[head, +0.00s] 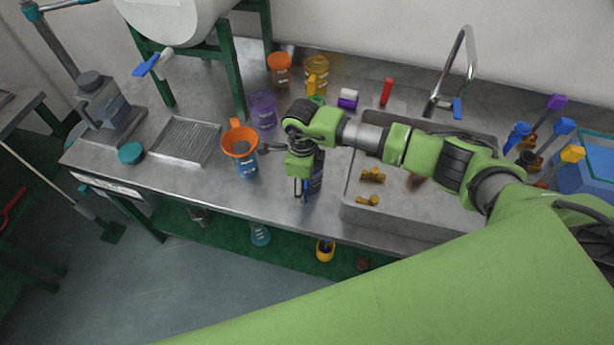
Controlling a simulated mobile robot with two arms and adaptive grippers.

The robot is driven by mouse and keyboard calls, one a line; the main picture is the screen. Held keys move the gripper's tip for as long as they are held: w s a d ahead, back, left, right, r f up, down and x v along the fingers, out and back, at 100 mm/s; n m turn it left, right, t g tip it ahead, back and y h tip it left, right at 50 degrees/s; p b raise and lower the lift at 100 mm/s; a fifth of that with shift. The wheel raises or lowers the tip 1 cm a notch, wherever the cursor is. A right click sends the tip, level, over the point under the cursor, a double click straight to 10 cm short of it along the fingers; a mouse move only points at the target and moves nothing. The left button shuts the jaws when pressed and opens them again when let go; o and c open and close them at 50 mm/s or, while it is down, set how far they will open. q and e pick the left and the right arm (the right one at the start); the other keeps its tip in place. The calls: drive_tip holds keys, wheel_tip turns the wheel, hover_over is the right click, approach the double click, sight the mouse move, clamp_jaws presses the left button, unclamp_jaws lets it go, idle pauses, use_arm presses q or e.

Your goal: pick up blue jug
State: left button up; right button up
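My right arm reaches in from the right over the bench. Its gripper (304,182) hangs below the green wrist, in front of the sink's left edge. A dark blue container with a pale label (316,178), which looks like the blue jug, stands right beside it and is partly hidden by it. I cannot tell whether the fingers touch it or how far they are open. Another blue container (247,169) stands to the left with an orange funnel-like piece (240,141) on top. My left gripper is not in view.
Purple (262,109), orange (280,70) and yellow (317,73) containers stand behind. The steel sink (400,205) holds small brass-coloured parts; its tap (466,65) rises behind. A green stand (232,70) carries a white tank. A ribbed tray (186,142) lies left.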

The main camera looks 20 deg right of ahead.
drive_tip(key=c, duration=1.1)
drive_tip(key=shift+r, duration=0.1)
clamp_jaws()
drive_tip(key=shift+w+r, duration=0.1)
drive_tip(key=shift+r, duration=0.35)
use_arm(q)
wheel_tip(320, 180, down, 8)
drive_tip(key=b, duration=0.7)
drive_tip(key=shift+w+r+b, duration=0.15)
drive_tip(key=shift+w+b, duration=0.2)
drive_tip(key=shift+b, duration=0.05)
use_arm(e)
drive_tip(key=s+a+r, duration=0.2)
drive_tip(key=a+r, duration=0.4)
drive_tip(key=s+a+r, duration=0.2)
drive_tip(key=a+r, duration=0.4)
drive_tip(key=a, duration=0.1)
drive_tip(key=shift+s+a, duration=0.15)
drive_tip(key=shift+s, duration=0.25)
